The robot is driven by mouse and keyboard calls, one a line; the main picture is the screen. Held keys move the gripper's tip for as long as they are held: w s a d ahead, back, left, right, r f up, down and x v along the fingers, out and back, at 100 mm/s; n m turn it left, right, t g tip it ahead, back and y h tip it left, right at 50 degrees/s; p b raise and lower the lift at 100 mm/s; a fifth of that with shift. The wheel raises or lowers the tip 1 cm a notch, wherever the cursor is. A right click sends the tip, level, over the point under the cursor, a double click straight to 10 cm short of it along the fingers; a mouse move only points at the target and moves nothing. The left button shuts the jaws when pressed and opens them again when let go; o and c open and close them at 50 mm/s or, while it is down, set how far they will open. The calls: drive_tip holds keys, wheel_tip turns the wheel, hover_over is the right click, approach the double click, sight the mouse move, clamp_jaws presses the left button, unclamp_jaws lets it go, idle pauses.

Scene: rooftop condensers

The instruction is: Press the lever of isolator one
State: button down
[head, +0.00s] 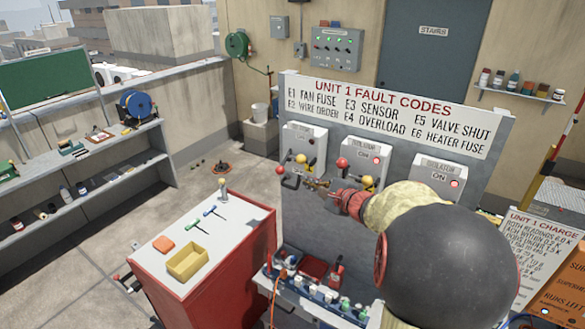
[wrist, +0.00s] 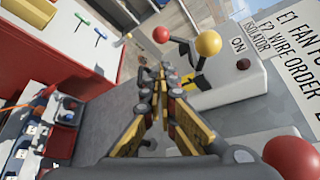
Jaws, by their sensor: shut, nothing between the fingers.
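The leftmost isolator box (head: 304,143) is on the grey panel in the head view. In the wrist view, this box (wrist: 225,85) reads "ISOLATOR" and "ON" and has a dark red lamp (wrist: 243,64). I cannot read its number. Its lever has a red ball (wrist: 161,34), and a yellow ball (wrist: 208,43) is close by. The red ball (head: 280,170) also shows in the head view. My gripper (head: 313,184) is shut and empty, just below and in front of this box. In the wrist view, my gripper's tips (wrist: 163,72) appear below the red ball, apart from it.
A middle isolator (head: 362,158) and a right isolator (head: 440,175) have lit red lamps; the middle one's red ball (head: 342,163) is near my gripper. A red cabinet (head: 190,255) with a yellow tray (head: 188,263) stands left. Open floor lies beyond it.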

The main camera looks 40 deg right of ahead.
sight(285, 161)
drive_tip(key=shift+w, duration=0.1)
drive_tip(key=p+x, duration=0.1)
drive_tip(key=x, duration=0.8)
drive_tip(key=shift+w, duration=0.45)
drive_tip(key=shift+s+a+p, duration=0.1)
drive_tip(key=shift+a+p, duration=0.05)
drive_tip(key=shift+p, duration=0.25)
